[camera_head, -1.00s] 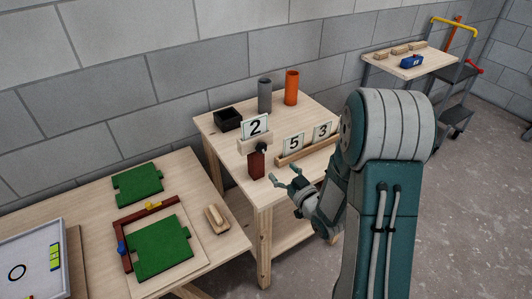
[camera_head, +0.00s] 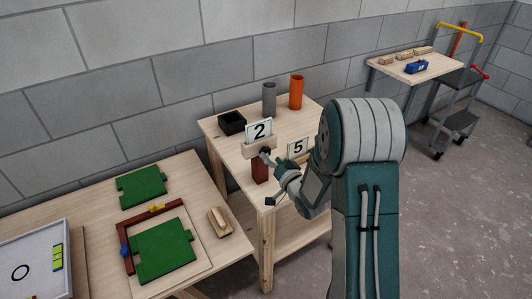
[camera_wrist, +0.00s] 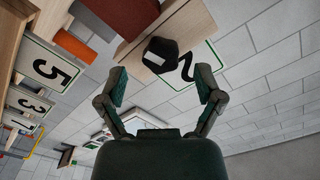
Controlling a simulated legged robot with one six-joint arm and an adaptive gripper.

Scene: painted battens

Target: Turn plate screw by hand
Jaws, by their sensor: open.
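A white plate with a black 2 (camera_head: 259,132) stands in a pale wooden block (camera_head: 252,149) on top of a dark red post (camera_head: 260,169). The plate screw is a dark knob (camera_head: 265,151) on the block's front. In the wrist view the knob (camera_wrist: 161,54) shows large, with a white mark on its face, and the 2 plate lies partly hidden behind it. My gripper (camera_wrist: 161,84) is open. Its two fingers are spread to either side, with the knob roughly centred beyond the tips; I cannot tell whether anything touches. In the head view my gripper (camera_head: 270,178) is close in front of the post.
A plate with a 5 (camera_head: 298,147) stands to the right; the 3 plate (camera_wrist: 31,105) shows in the wrist view. A black box (camera_head: 232,122), a grey cylinder (camera_head: 269,98) and an orange cylinder (camera_head: 296,92) stand behind. A lower table (camera_head: 85,194) holds green panels.

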